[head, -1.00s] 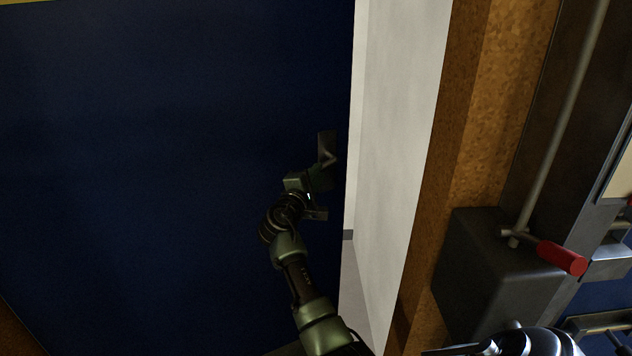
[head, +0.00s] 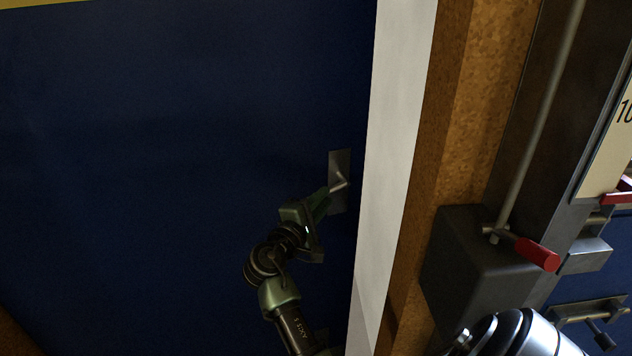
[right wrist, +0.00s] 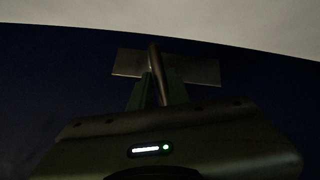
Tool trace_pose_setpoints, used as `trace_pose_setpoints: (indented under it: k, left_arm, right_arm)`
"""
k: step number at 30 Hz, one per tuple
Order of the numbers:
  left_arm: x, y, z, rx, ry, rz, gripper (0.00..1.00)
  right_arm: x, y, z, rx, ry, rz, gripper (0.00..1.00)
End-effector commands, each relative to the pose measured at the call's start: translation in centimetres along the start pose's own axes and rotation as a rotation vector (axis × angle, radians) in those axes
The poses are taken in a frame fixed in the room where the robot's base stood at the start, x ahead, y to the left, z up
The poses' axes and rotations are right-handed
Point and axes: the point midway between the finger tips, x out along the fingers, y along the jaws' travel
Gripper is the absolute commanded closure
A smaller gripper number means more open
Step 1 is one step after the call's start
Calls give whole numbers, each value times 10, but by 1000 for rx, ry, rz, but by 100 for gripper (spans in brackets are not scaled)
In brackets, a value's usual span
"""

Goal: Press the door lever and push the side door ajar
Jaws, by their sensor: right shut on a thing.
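The side door (head: 180,180) is a large dark blue panel filling the left of the head view, and it stands ajar. Its metal lever (head: 340,184) sits on a grey plate (head: 339,161) near the door's right edge. My right gripper (head: 327,195) is shut on the lever. In the right wrist view the lever (right wrist: 154,58) runs down from the plate (right wrist: 205,72) between the fingers of my right gripper (right wrist: 157,88). The fingers and gripper body hide part of the lever. My left gripper is not in view.
A pale wall surface (head: 398,130) shows in the gap beside the door. A brown speckled frame post (head: 455,120) bounds the gap on the right. Beyond it are a dark box (head: 465,265), a rod (head: 545,110) and a red-handled lever (head: 537,254).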

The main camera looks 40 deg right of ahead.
Motion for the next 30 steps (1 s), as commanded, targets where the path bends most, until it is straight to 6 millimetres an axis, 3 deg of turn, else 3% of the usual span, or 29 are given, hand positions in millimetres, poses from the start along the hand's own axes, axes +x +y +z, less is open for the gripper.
trace_pose_setpoints:
  k: [12, 13, 15, 30]
  left_arm:
    - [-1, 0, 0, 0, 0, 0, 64]
    - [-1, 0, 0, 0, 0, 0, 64]
    - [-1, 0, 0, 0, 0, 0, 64]
    - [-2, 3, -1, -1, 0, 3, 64]
  right_arm:
    - [-7, 0, 7, 3, -12, -2, 100]
    - [-7, 0, 7, 3, -12, -2, 75]
    - [-7, 0, 7, 3, -12, -2, 61]
    - [-3, 0, 7, 2, -11, 0, 61]
